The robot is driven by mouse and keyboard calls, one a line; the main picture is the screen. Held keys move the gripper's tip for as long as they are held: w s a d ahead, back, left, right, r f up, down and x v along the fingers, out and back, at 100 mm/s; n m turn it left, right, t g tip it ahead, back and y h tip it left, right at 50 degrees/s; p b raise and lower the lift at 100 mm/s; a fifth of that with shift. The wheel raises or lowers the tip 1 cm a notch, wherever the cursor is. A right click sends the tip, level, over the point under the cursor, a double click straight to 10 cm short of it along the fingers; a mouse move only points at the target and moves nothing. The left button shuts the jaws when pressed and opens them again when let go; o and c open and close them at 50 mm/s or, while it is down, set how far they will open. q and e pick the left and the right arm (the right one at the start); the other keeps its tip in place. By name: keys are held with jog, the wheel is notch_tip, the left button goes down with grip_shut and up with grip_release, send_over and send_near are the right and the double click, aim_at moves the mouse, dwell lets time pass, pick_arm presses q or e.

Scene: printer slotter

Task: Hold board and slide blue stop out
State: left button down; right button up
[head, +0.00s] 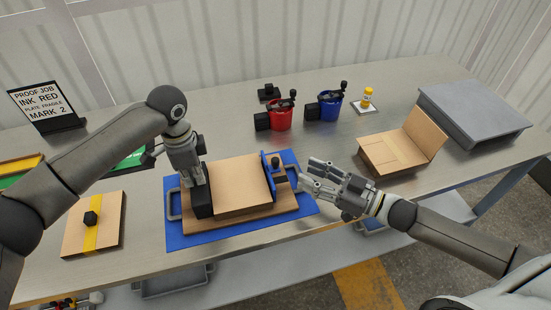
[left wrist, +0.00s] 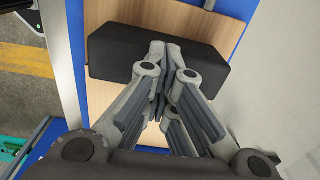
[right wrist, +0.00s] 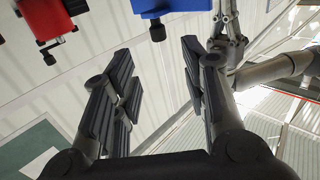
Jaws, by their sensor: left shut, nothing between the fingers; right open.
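A wooden board (head: 242,187) lies on a blue mat (head: 240,233) on the bench. A black block (head: 203,202) sits at the board's left end. My right gripper (head: 306,180) is open and empty, just right of the blue stop.
An open cardboard box (head: 398,152) and a grey case (head: 473,115) are at right. A wooden plate with a yellow strip (head: 107,228) lies at left, near a sign (head: 44,104).

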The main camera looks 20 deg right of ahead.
aim_at(275, 160)
jog(key=x, duration=1)
jog(key=shift+w+a, duration=0.25)
grip_shut()
